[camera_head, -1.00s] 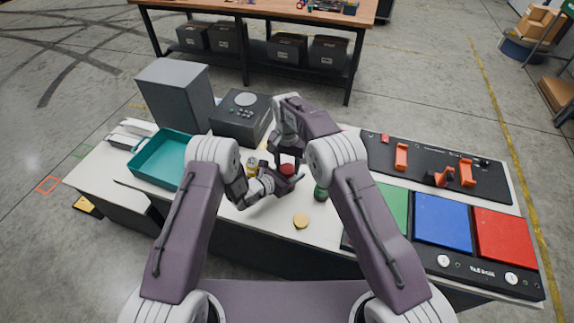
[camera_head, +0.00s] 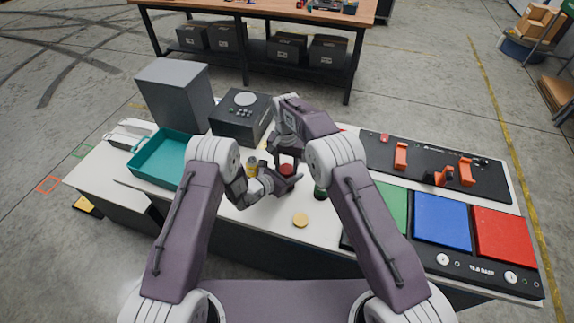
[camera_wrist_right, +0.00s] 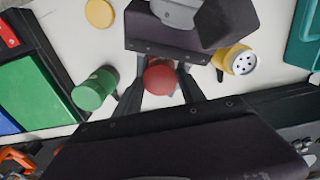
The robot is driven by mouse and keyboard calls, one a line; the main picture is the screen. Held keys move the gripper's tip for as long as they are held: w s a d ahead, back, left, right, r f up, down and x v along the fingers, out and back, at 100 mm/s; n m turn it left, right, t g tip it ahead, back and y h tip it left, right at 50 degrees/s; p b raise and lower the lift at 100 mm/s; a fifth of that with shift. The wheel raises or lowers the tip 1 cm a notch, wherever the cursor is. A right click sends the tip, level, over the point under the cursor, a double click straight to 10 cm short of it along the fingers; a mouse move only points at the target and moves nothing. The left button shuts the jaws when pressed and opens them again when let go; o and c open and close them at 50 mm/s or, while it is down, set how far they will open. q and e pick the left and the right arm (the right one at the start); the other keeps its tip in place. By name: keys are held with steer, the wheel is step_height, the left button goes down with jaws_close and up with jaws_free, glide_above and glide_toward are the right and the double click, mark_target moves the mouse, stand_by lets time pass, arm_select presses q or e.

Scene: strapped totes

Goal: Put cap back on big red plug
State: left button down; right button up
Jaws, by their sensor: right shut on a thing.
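A round red piece (camera_head: 287,169) shows between my two grippers in the camera_head view. In the right wrist view the red piece (camera_wrist_right: 160,77) is between the fingers of my right gripper (camera_wrist_right: 160,92), which is shut on it. I cannot tell whether cap and plug are both there or joined. My right gripper (camera_head: 286,158) comes from above in the camera_head view. My left gripper (camera_head: 285,182) is low beside the red piece, and its dark body (camera_wrist_right: 185,35) shows in the right wrist view. Its fingertips are hidden, so its grip is unclear.
A yellow plug (camera_wrist_right: 240,60) with a holed white face, a green cylinder (camera_wrist_right: 93,90) and a yellow disc (camera_head: 301,220) stand close around. A teal tray (camera_head: 160,170) is at left. Green, blue (camera_head: 442,222) and red (camera_head: 503,234) panels are at right.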

steer(key=shift+s+d+f, duration=0.1)
steer(key=shift+s+f, duration=0.25)
steer(key=shift+f, duration=0.5)
steer(key=o, duration=1)
steer(key=shift+c, duration=0.2)
step_height(320, 180, up, 4)
steer(key=shift+w+f, duration=0.1)
steer(key=shift+f, duration=0.05)
steer(key=shift+r, duration=0.45)
steer(key=c, duration=0.7)
steer(key=shift+r, duration=0.1)
